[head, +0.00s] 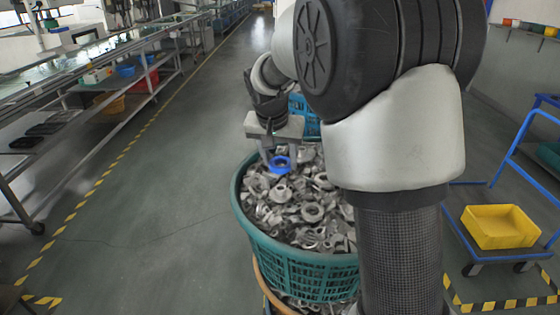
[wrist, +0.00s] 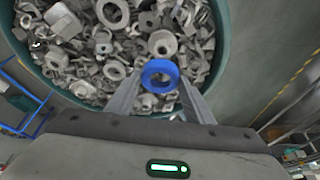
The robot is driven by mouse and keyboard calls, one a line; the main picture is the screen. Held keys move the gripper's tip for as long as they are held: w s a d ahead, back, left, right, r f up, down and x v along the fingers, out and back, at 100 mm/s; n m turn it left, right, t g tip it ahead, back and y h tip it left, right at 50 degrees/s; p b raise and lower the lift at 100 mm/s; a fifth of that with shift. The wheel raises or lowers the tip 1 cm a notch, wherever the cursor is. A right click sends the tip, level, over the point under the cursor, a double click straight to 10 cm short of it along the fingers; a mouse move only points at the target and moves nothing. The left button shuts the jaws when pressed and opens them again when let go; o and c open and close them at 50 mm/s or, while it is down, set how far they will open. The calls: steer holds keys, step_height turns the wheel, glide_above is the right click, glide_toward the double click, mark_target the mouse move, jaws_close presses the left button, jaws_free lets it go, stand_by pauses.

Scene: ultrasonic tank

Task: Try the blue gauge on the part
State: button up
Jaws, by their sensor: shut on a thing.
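The blue gauge (head: 279,169) is a ring with a round hole; it also shows in the wrist view (wrist: 160,65). My gripper (head: 279,160) is shut on it, with a finger on either side in the wrist view. It is over the heap of grey metal parts (head: 300,210) in the green basket (head: 287,277). A grey round part with a hole (head: 281,192) lies just below the gauge in the head view. A similar one (wrist: 162,42) shows just beyond it in the wrist view. I cannot tell whether the gauge touches any part.
A yellow bin (head: 500,227) sits on a blue cart at the right. A blue crate (head: 306,118) stands behind the basket. A long metal bench (head: 95,75) runs along the left. The floor between bench and basket is clear.

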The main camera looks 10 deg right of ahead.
mark_target(280, 190)
steer(key=shift+f+b, duration=1.9)
steer(key=shift+f, duration=1.2)
steer(key=shift+f+b, duration=1.05)
steer(key=shift+f, duration=0.35)
steer(key=shift+r+p, duration=1.7)
steer(key=shift+r, duration=0.95)
step_height(280, 190, up, 4)
steer(key=shift+f+p, duration=0.1)
steer(key=shift+p, duration=1.15)
